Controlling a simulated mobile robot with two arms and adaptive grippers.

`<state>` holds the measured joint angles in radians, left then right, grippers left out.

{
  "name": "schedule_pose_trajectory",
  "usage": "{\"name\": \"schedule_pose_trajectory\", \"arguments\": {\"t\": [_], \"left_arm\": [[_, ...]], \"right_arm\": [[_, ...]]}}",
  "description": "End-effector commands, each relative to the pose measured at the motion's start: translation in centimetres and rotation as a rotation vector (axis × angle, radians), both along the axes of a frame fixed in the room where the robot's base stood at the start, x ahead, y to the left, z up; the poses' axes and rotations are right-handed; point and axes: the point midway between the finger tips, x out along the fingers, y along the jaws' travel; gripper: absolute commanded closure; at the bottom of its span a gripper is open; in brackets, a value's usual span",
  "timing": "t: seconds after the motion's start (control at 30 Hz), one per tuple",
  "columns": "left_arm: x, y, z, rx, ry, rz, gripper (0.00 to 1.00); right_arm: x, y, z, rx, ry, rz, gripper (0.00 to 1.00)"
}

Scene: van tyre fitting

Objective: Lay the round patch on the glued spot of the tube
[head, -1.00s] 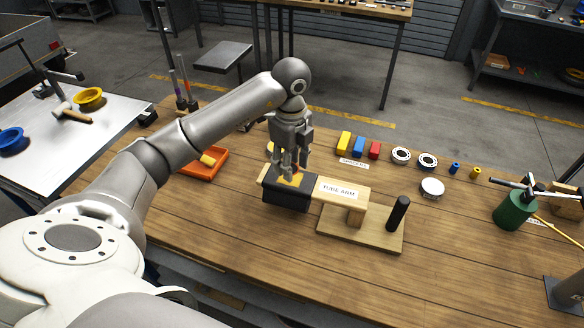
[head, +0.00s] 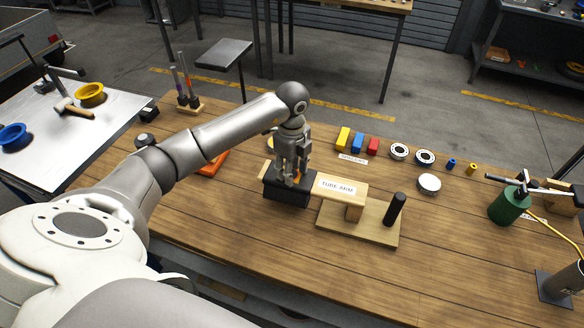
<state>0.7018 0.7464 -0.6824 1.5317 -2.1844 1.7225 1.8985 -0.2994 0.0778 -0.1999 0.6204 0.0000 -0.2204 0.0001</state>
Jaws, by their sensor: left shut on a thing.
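The black tube (head: 284,196) is draped over the left end of the wooden tube arm (head: 356,193), which carries a "TUBE ARM" label. My left gripper (head: 290,182) points straight down at the top of the tube, with its fingers closed and their tips at or just above the surface. It is shut on the round patch, which the fingers hide almost wholly. A little orange-yellow shows by the fingertips; I cannot tell whether this is the patch or the glued spot. My right gripper is not in view.
The stand's black post (head: 395,209) rises right of the tube. Coloured blocks (head: 358,142), bearing rings (head: 398,151) and a white round tin (head: 429,183) lie behind and to the right. An orange tray (head: 213,164) is partly behind my arm.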

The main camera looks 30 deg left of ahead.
Motion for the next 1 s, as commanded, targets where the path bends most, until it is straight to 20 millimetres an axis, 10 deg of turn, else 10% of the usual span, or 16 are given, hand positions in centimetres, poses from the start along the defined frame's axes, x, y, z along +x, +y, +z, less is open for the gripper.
{"name": "schedule_pose_trajectory", "arguments": {"t": [0.33, 0.53, 1.0], "left_arm": [[-0.17, -0.16, -1.21, -0.001, 0.005, -0.001, 0.66], [-0.29, -0.33, -1.37, -0.004, 0.010, -0.004, 0.38], [-0.17, -0.27, -0.78, -0.004, 0.006, -0.003, 0.38]], "right_arm": [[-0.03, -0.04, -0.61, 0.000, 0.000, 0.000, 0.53], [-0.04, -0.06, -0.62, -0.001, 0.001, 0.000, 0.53], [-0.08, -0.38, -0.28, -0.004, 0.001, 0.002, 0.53]]}}
